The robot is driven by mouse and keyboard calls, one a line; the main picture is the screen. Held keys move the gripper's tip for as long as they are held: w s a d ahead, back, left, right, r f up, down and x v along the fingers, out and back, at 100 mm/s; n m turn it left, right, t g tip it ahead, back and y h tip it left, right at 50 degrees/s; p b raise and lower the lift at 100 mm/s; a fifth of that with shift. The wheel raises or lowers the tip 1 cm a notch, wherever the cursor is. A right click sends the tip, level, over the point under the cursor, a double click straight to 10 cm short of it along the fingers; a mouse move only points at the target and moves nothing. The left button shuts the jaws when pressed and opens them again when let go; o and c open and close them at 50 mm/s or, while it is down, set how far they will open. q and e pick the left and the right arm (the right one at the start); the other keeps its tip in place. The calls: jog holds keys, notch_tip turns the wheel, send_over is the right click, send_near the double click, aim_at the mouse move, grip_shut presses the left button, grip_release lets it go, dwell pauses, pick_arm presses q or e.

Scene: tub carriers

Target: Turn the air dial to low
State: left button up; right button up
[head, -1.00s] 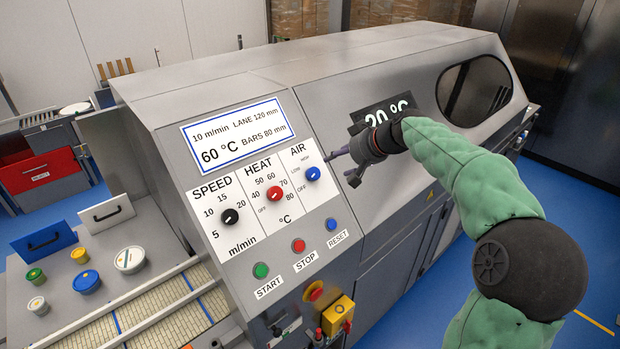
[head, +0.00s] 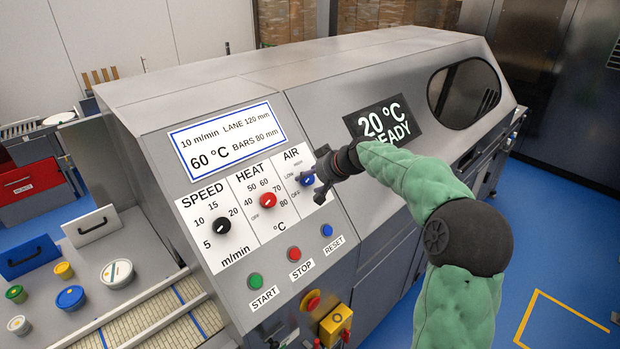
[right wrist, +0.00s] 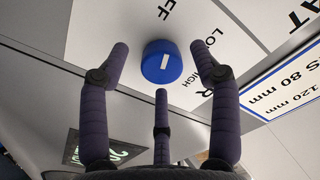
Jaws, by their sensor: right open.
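The blue air dial (head: 307,180) is on the white control panel (head: 245,235), on its right side under the word AIR. In the head view my right gripper (head: 315,177) is in front of it and partly covers it. In the right wrist view the dial (right wrist: 161,62) sits between the spread fingers of my open gripper (right wrist: 161,70), with no finger clearly touching it. A short white mark shows on the dial; which label it points to I cannot tell. LOW and HIGH labels are beside it, and OFF is partly cut off. My left gripper is not in view.
The red heat dial (head: 267,201) and black speed dial (head: 222,226) are left of the air dial. Green start (head: 255,280), red stop (head: 294,254) and blue reset (head: 327,230) buttons lie below. A dark display (head: 383,122) reads 20 °C READY behind my right arm.

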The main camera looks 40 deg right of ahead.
jog(key=shift+w+a+f, duration=0.1)
jog(key=shift+w+f, duration=0.4)
jog(key=shift+w, duration=0.05)
jog(key=c, duration=1.1)
jog(key=shift+c, duration=0.2)
